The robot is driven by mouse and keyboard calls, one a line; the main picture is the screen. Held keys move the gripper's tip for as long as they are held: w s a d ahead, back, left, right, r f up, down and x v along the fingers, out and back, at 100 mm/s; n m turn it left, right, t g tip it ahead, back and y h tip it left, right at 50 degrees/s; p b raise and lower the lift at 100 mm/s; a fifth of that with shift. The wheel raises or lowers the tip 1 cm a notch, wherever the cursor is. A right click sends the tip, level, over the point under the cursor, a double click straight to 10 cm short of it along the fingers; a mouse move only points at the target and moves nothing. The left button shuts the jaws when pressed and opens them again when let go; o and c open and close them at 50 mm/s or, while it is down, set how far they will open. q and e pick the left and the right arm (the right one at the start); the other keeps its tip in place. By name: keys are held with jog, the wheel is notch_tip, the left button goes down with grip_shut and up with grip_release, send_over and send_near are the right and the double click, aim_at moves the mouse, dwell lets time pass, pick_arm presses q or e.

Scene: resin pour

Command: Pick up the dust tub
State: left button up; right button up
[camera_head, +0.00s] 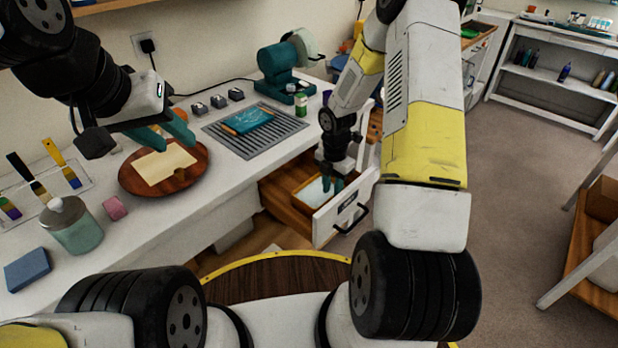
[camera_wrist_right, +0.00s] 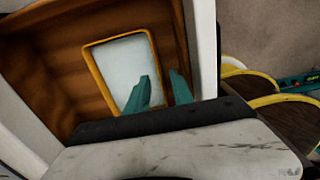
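An orange-rimmed tub with a pale white inside, which looks like the dust tub (camera_head: 301,198), lies in the open drawer (camera_head: 285,201). It also shows in the right wrist view (camera_wrist_right: 91,66). My right gripper (camera_head: 332,184) points down at the drawer.
A cream card (camera_head: 164,165) lies on the plate. A lidded jar (camera_head: 72,224), a blue block (camera_head: 28,269) and a pink block (camera_head: 115,208) stand on the white bench. A slotted grey mat (camera_head: 285,126) and a teal machine (camera_head: 282,66) are farther back. The drawer front (camera_head: 345,211) sticks out.

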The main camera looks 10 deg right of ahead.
notch_tip(320, 180, down, 4)
jog(key=shift+a+f, duration=0.1)
jog(key=shift+a, duration=0.05)
grip_shut()
dwell(1.4)
